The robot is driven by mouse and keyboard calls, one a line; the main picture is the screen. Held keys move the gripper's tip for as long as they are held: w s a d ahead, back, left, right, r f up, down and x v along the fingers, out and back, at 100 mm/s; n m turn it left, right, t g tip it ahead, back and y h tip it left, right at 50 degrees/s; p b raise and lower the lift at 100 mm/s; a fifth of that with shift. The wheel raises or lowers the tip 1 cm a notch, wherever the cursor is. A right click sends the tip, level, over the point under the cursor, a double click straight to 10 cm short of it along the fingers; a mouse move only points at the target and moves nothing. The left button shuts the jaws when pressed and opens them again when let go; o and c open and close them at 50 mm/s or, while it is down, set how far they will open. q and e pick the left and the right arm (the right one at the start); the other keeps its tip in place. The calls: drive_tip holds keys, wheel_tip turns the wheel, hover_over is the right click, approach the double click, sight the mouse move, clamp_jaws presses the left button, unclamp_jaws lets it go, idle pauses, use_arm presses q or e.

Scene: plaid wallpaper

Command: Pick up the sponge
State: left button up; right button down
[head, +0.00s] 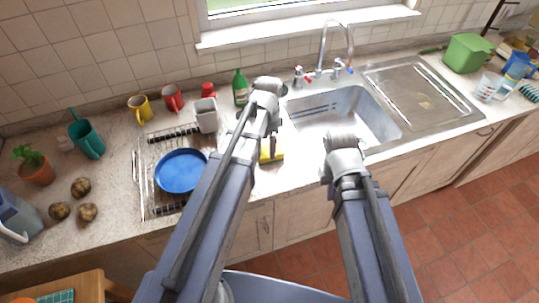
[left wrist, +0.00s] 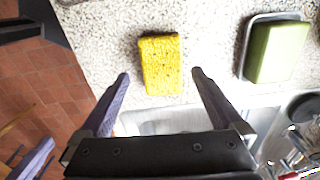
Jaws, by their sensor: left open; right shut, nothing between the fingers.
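The yellow sponge (head: 272,156) lies on the speckled counter between the dish rack and the sink, partly hidden by my left arm in the head view. In the left wrist view the whole sponge (left wrist: 161,65) shows, its long side running up the picture. My left gripper (left wrist: 161,74) is open, with one fingertip on each side of the sponge in that view and clear gaps beside it. Its height above the sponge is hard to tell, and it holds nothing. My right arm is over the front of the sink; its gripper is hidden.
A green block in a pale dish (left wrist: 275,50) lies right of the sponge in the left wrist view. The sink (head: 345,118) is beside it. A blue plate (head: 181,170) is in the dish rack; a grey cup (head: 206,115) and green bottle (head: 240,88) stand behind.

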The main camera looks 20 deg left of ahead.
use_arm(q)
drive_tip(key=f+b, duration=0.5)
drive_tip(key=shift+w+d+f, duration=0.1)
drive_tip(key=shift+w+d, duration=0.05)
drive_tip(key=shift+w, duration=0.1)
drive_tip(key=shift+c, duration=0.2)
drive_tip(key=c, duration=1.4)
drive_tip(key=shift+o, duration=0.2)
drive_tip(key=shift+r+p, duration=0.25)
drive_tip(key=shift+p, duration=0.05)
wheel_tip(320, 180, up, 10)
drive_tip(key=p, duration=1)
drive_tip(key=shift+f, duration=0.1)
